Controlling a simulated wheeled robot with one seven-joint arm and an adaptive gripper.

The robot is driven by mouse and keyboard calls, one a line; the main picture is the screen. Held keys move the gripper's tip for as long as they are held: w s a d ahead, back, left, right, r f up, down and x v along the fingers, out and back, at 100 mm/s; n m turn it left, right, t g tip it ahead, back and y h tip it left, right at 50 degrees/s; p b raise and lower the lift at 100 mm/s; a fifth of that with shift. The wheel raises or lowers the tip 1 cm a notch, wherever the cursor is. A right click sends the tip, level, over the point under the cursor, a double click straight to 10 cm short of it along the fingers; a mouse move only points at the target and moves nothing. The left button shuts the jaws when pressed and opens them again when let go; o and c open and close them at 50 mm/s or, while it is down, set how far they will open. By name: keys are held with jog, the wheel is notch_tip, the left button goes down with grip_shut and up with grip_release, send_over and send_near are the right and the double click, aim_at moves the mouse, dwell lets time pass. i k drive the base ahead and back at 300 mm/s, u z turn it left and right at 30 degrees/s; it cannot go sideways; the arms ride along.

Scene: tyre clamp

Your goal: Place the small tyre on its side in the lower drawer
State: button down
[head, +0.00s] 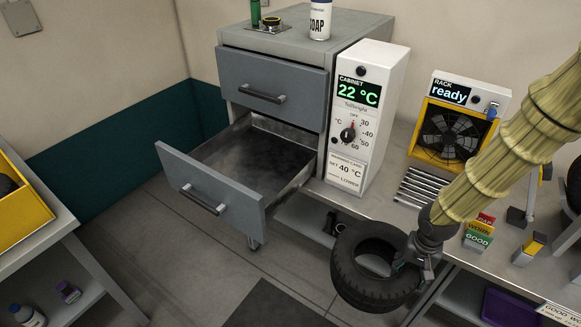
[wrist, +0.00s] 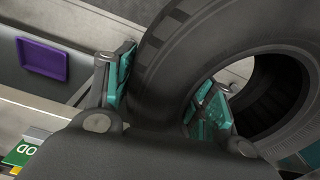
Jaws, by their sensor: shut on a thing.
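The small black tyre (head: 345,262) hangs from my gripper (head: 412,264) at the front of the workbench, to the right of the lower drawer. My gripper is shut on the tyre's wall; in the wrist view its teal pads (wrist: 165,92) press on both sides of the tyre (wrist: 185,40). The lower drawer (head: 212,196) of the grey cabinet is pulled open, and its visible inside is bare. The tyre is apart from the drawer.
The upper drawer (head: 272,92) is shut. The white cabinet controller (head: 365,120) reads 22 °C and stands right of the drawers. A rack unit (head: 452,125) reads "ready". A yellow bin (head: 25,215) is at left. Open floor (head: 190,270) lies before the drawer.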

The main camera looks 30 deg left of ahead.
aim_at(255, 159)
jog(key=z, duration=2.35)
jog(key=k, duration=2.2)
jog(key=u, duration=2.65)
